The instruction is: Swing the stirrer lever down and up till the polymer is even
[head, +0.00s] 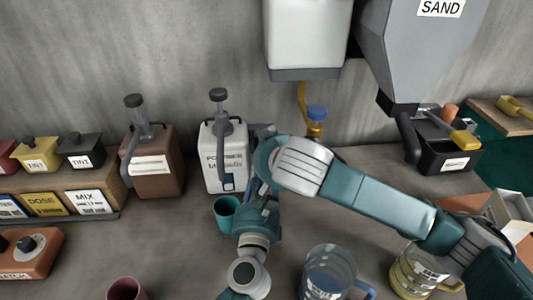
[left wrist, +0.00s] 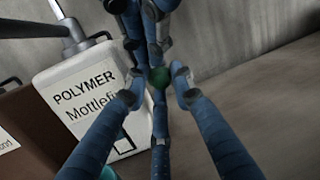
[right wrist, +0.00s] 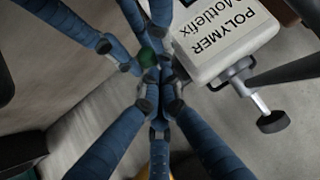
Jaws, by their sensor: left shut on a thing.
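The polymer container (head: 222,165) is a white jug with a dark-capped pump, standing against the back wall. Its label reads POLYMER in the left wrist view (left wrist: 85,95) and the right wrist view (right wrist: 225,45). A round dark green knob (left wrist: 159,78), which I take for the stirrer lever's end, is beside the jug. It also shows in the right wrist view (right wrist: 148,58). My left gripper (left wrist: 159,90) is shut on the knob. My right gripper (right wrist: 160,97) has its fingers close by, crowding the left ones; its grip is unclear. The lever's rod and the polymer inside are hidden.
A brown jug (head: 153,165) stands left of the polymer. The sand hopper (head: 420,50) hangs above right.

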